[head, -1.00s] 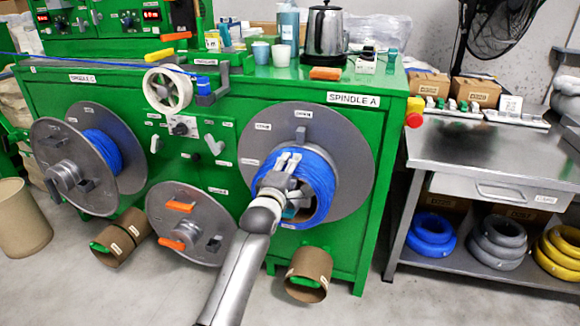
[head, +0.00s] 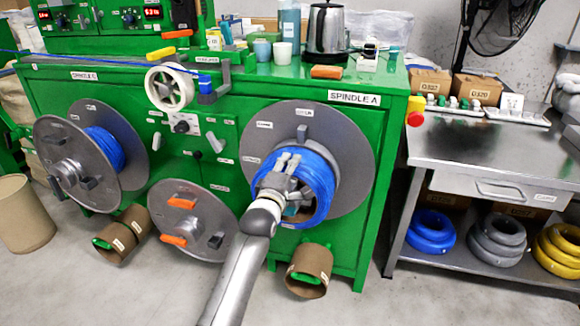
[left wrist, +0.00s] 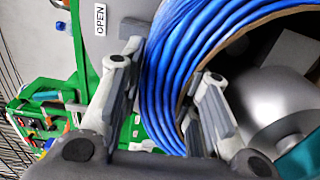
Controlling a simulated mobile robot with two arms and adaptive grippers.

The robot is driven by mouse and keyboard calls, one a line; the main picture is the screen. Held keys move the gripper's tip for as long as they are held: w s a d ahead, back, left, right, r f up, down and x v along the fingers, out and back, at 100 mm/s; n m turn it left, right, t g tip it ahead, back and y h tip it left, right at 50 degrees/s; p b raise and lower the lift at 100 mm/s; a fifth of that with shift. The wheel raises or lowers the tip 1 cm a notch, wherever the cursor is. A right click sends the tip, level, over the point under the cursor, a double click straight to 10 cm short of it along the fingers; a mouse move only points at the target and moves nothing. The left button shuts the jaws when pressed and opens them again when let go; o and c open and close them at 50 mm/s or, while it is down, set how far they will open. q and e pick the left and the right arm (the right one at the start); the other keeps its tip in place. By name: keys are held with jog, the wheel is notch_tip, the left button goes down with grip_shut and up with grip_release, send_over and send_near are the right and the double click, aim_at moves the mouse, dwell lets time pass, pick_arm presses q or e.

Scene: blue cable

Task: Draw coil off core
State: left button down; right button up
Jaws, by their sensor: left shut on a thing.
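The blue cable coil (head: 318,180) sits on spindle A in front of the round grey flange (head: 349,140). It also fills the upper middle of the left wrist view (left wrist: 172,75). A brown core edge (left wrist: 238,36) lines the coil's inside, with a grey hub (left wrist: 268,95) within. My left gripper (head: 287,160) is at the coil's near left side. In the left wrist view its two fingers (left wrist: 162,78) straddle the coil wall, one outside and one inside, shut on it. My right gripper is not in view.
Another reel with blue cable (head: 78,160) is on the left spindle. A grey reel disc with orange handles (head: 192,220) is below centre. A steel bench (head: 480,150) stands right. Clear floor lies in front.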

pick_arm(q)
jog(key=shift+s+r, duration=0.2)
jog(key=shift+r, duration=0.15)
jog(key=shift+s+a+p, duration=0.1)
jog(key=shift+p, duration=0.3)
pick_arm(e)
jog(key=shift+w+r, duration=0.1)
